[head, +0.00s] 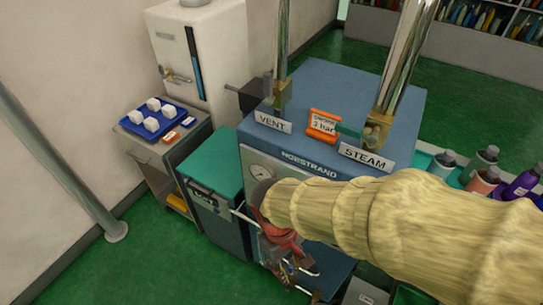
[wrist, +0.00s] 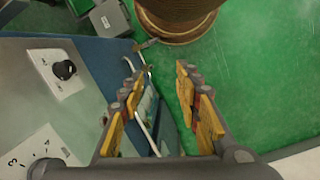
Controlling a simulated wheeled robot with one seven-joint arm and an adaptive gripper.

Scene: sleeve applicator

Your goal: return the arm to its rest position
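My gripper (head: 284,254) is in front of the blue machine (head: 318,88) marked MOESTRAND, below its round gauge (head: 262,172). My arm in its pale ribbed cover reaches in from the right and hides part of the machine's front. In the wrist view my gripper (wrist: 157,70) has its yellow-padded fingers well apart. A bent metal handle (wrist: 145,125) shows in the gap between them. No finger is closed on it; whether one touches it I cannot tell.
VENT (head: 273,122) and STEAM (head: 367,156) labels and an orange tag (head: 323,125) sit on the machine top beside two upright pipes. A teal cabinet (head: 215,160) and a blue tray (head: 134,124) with white blocks are left. Several bottles (head: 484,181) stand right. Green floor is open at lower left.

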